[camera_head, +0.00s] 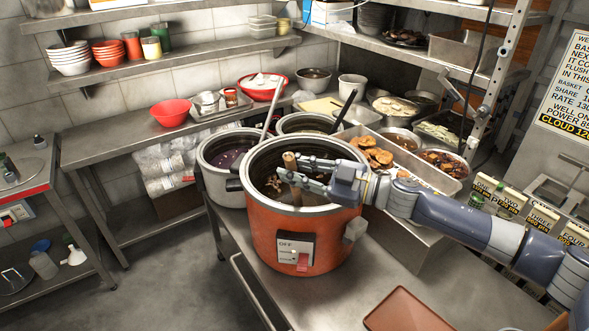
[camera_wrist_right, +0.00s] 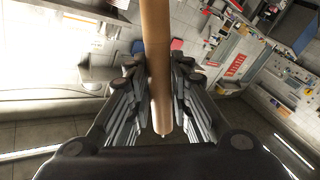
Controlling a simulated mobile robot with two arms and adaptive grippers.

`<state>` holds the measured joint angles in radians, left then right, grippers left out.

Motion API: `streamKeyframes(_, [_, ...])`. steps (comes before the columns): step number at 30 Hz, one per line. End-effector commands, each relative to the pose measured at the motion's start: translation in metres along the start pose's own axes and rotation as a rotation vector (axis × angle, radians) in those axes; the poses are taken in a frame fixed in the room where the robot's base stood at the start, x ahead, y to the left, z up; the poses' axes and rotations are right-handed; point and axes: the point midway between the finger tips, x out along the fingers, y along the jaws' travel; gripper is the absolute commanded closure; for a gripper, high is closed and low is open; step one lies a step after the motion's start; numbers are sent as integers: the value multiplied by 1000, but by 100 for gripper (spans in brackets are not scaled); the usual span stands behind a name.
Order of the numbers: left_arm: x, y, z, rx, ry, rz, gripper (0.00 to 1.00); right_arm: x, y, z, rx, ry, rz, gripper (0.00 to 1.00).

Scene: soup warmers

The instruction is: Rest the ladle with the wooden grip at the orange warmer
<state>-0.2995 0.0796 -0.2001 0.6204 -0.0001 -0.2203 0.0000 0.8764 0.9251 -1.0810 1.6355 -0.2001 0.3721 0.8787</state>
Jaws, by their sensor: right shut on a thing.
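The orange warmer (camera_head: 268,225) stands on the steel counter at the front, with a switch panel marked OFF on its face. Its top is open and shows dark soup with pieces in it. My right gripper (camera_head: 292,175) is over the warmer's opening, shut on the wooden grip (camera_head: 290,160) of a ladle. In the right wrist view the wooden grip (camera_wrist_right: 156,60) runs between the two fingers of my right gripper (camera_wrist_right: 160,85). The ladle's lower part is hidden by the warmer's wall or the soup. My left gripper is not in view.
Behind it stand a white warmer (camera_head: 222,160) with purple soup and a metal handle, and another pot (camera_head: 305,122) with a black-handled utensil. Trays of food (camera_head: 378,158) stand to the right. A brown tray (camera_head: 408,312) lies on the front counter, with bare steel around it.

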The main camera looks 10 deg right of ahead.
Motion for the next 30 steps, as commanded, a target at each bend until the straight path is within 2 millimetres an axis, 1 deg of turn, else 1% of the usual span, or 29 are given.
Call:
streamKeyframes(15, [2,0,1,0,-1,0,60,0,-2,4,-3,3,1,100])
streamKeyframes(16, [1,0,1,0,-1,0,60,0,-2,4,-3,3,1,74])
streamKeyframes(17, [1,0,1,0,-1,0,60,0,-2,4,-3,3,1,67])
streamKeyframes(18, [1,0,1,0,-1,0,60,0,-2,4,-3,2,0,58])
streamKeyframes(27, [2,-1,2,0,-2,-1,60,0,-3,6,3,-2,0,57])
streamKeyframes(30, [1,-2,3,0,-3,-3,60,-4,-3,7,2,-2,0,57])
